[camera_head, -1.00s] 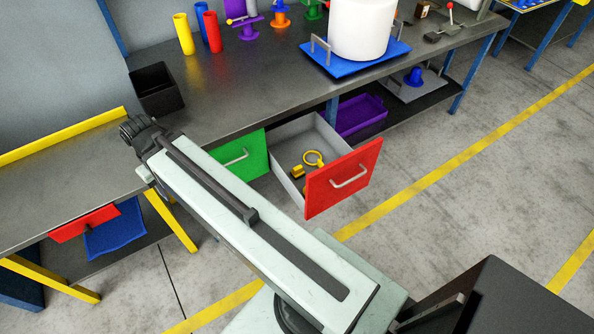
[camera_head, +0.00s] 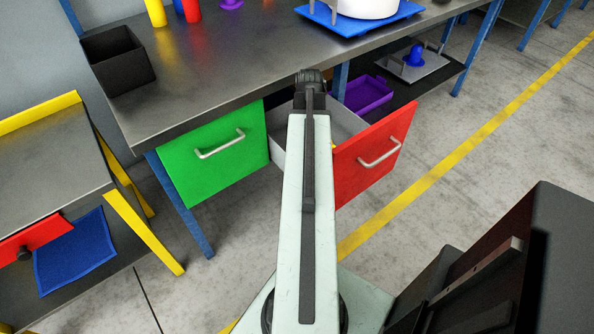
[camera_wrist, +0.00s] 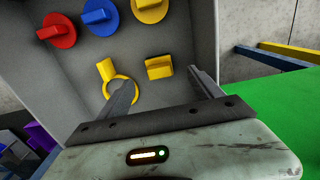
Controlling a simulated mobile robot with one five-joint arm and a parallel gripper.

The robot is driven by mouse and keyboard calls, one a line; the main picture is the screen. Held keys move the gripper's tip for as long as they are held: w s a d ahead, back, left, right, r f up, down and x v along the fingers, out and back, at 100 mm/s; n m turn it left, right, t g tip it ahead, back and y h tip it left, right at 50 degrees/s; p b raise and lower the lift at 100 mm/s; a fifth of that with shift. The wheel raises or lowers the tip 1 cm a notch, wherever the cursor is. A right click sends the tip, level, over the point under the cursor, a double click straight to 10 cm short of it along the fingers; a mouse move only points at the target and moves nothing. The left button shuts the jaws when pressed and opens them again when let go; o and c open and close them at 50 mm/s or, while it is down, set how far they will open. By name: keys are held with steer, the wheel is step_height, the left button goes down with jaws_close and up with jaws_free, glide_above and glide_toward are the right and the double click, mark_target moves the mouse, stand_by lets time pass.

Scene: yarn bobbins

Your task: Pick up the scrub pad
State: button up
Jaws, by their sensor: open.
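No object is clearly recognisable as the scrub pad. A small yellow block (camera_wrist: 159,67) lies on the grey drawer floor in the wrist view; I cannot tell whether it is the pad. My gripper (camera_wrist: 163,79) is open, with the block showing between its fingertips and nothing held. In the head view the end of my arm (camera_head: 311,80) is over the open drawer with the red front (camera_head: 372,155), and hides most of its inside.
In the drawer are a yellow ring piece (camera_wrist: 107,69) and red (camera_wrist: 57,30), blue (camera_wrist: 99,14) and yellow (camera_wrist: 150,8) knob-like pieces. A closed green drawer (camera_head: 213,155) is beside it. A black bin (camera_head: 118,59) stands on the bench.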

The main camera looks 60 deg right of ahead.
steer(key=shift+d+f, duration=0.2)
steer(key=shift+f, duration=0.55)
step_height(320, 180, down, 8)
steer(key=b, duration=0.8)
steer(key=shift+r, duration=0.25)
steer(key=c, duration=1.6)
step_height(320, 180, up, 10)
steer(key=p, duration=1)
steer(key=shift+r, duration=0.15)
